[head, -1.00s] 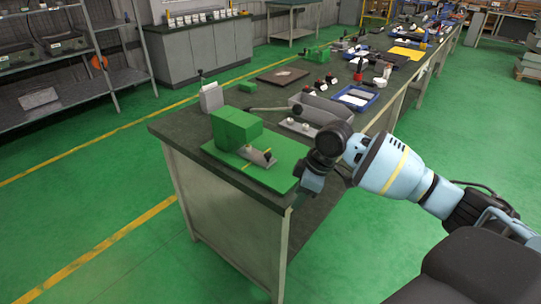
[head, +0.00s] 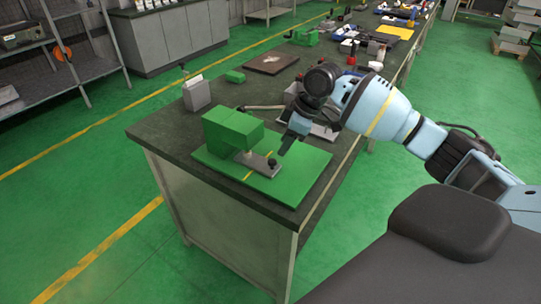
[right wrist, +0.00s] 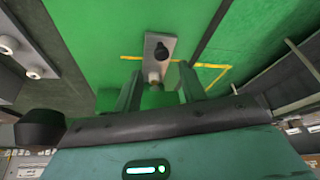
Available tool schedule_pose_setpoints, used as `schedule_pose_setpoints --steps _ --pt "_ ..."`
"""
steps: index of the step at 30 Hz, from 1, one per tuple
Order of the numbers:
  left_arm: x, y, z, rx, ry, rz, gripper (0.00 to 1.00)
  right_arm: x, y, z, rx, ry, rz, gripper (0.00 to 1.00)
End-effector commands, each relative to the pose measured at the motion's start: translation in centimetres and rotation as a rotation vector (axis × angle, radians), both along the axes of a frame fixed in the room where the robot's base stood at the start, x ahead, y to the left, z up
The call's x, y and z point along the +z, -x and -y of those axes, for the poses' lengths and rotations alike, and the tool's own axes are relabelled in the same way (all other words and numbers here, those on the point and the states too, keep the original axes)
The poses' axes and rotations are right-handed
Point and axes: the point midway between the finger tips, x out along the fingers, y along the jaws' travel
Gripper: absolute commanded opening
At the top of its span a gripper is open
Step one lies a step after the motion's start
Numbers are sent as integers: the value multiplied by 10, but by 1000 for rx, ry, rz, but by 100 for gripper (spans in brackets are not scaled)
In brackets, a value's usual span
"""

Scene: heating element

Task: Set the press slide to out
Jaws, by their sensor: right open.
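The press is a green block (head: 233,130) on a flat green base plate (head: 310,163) at the table's near corner. The press slide is a grey metal strip (head: 250,163) sticking out from under the block, with a black knob (head: 272,163) near its outer end. My left gripper is out of view.
Yellow lines (right wrist: 212,66) mark the base plate beside the slide. A grey upright block (head: 196,94) stands behind the press. A small green block (head: 235,76) and a brown board (head: 272,63) lie further back. The dark tabletop (head: 165,127) left of the press is clear.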

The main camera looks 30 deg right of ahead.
Motion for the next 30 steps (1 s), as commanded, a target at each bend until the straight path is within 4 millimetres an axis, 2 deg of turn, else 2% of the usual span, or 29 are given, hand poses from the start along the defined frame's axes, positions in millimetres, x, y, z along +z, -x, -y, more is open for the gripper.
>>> schedule_pose_setpoints --steps 6,12,18,30 --pt "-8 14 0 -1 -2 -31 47 -18 -4 -6 1 -1 -3 41" --pt "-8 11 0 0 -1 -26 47 -46 -13 -14 0 -2 -3 41" --pt "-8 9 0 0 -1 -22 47 -66 -19 -19 0 0 -1 41" --pt "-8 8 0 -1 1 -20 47 -72 -21 -21 0 0 0 41"
